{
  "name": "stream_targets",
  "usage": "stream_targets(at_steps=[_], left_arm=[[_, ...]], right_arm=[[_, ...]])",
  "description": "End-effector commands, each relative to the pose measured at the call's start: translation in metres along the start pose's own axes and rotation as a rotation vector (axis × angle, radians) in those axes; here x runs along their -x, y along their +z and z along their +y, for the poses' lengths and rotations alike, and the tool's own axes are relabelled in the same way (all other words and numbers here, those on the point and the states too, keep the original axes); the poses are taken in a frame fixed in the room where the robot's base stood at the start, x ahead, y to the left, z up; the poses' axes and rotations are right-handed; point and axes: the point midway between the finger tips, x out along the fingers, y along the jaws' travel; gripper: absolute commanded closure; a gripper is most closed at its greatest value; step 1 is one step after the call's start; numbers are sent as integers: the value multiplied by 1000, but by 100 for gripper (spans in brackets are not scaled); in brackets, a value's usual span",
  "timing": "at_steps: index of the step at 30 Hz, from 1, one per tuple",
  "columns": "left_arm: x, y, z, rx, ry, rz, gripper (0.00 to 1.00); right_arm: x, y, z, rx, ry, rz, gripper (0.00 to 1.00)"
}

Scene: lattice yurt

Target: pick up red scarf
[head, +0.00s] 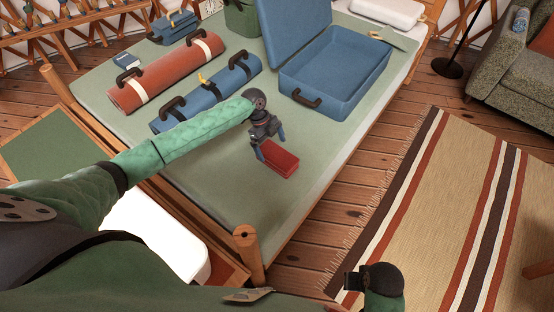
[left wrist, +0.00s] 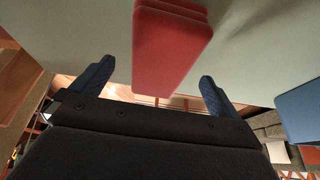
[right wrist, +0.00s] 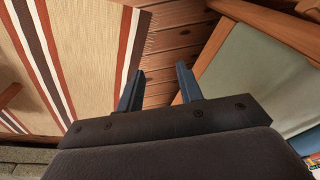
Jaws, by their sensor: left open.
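The red scarf (head: 280,160) is a folded, flat red block lying on the pale green bed top. It also shows in the left wrist view (left wrist: 172,45), between the two open fingers and ahead of them. My left gripper (head: 268,156) is open at the scarf's left end in the head view, with its blue fingers pointing down. I cannot tell whether the fingers touch the scarf. My right gripper (right wrist: 158,88) is open and empty over the floor; in the head view its arm end shows at the bottom right.
An open blue suitcase (head: 308,101) stands on the bed behind the scarf. A rolled red bag (head: 180,68) and a rolled blue bag (head: 215,92) lie at the back left. The bed (head: 225,205) is clear in front. A striped rug (head: 440,200) covers the floor at right.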

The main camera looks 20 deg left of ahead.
Motion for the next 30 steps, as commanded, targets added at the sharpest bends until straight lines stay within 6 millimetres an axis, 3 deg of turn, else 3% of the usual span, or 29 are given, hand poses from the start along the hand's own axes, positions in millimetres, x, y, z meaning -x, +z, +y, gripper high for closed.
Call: stream_targets(at_steps=[8, 21, 30], left_arm=[[-17, -2, 0, -1, 0, 1, 0], [-56, -5, 0, 0, 0, 0, 0], [-64, -4, 0, -1, -1, -1, 0]], right_arm=[[-24, 0, 2, 1, 3, -4, 64], [-94, 9, 10, 1, 13, -10, 64], [-106, 12, 11, 1, 14, -9, 64]])
